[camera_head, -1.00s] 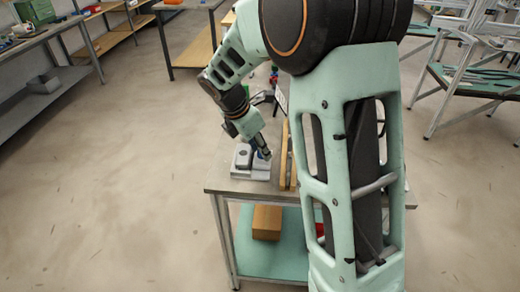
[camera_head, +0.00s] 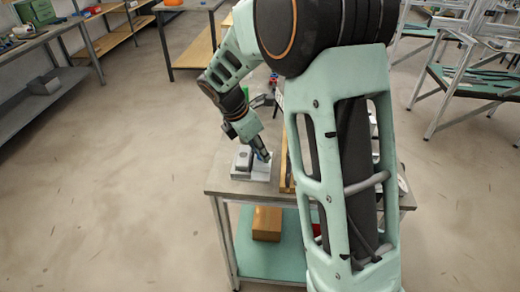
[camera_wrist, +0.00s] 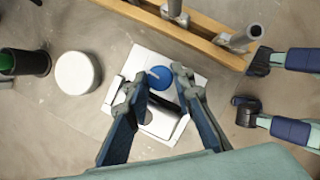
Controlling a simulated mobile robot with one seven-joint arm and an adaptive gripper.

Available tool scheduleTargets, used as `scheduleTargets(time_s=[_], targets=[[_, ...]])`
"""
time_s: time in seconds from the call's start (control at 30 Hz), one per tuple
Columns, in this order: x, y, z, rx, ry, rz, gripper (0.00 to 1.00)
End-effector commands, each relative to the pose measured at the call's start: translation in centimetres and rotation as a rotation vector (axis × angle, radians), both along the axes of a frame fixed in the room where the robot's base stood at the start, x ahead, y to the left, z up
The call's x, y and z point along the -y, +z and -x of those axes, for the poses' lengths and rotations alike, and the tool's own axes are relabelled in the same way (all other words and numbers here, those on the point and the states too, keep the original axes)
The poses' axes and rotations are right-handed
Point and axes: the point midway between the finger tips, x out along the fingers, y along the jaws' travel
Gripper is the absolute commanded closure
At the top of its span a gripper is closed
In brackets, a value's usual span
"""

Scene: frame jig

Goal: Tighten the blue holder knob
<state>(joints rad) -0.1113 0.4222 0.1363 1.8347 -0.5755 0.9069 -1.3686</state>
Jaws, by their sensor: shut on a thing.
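The blue holder knob (camera_wrist: 161,81) is a round blue cap with a small pale mark. It sits at the far edge of the pale grey holder (camera_wrist: 122,92), which also shows on the table corner in the head view (camera_head: 242,160). My gripper (camera_wrist: 163,73) reaches down over the holder, with one finger on each side of the knob, and is shut on it. In the head view my gripper (camera_head: 263,155) points down at the holder's right side. The fingers cover part of the holder.
A wooden rail (camera_wrist: 200,38) with metal pegs runs close beside the holder. Blue-handled clamps (camera_wrist: 270,128) lie to the right in the wrist view. A white round piece (camera_wrist: 77,73) and a dark cylinder (camera_wrist: 28,62) stand to the left. A cardboard box (camera_head: 267,223) is on the lower shelf.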

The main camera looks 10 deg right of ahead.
Motion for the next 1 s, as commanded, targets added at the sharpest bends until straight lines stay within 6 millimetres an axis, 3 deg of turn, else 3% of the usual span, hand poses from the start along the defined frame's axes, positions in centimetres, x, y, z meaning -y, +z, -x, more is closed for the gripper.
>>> scheduleTargets(time_s=[1.0], targets=[[0.08,0.23,-0.76,-0.001,-0.912,0.001,1.00]])
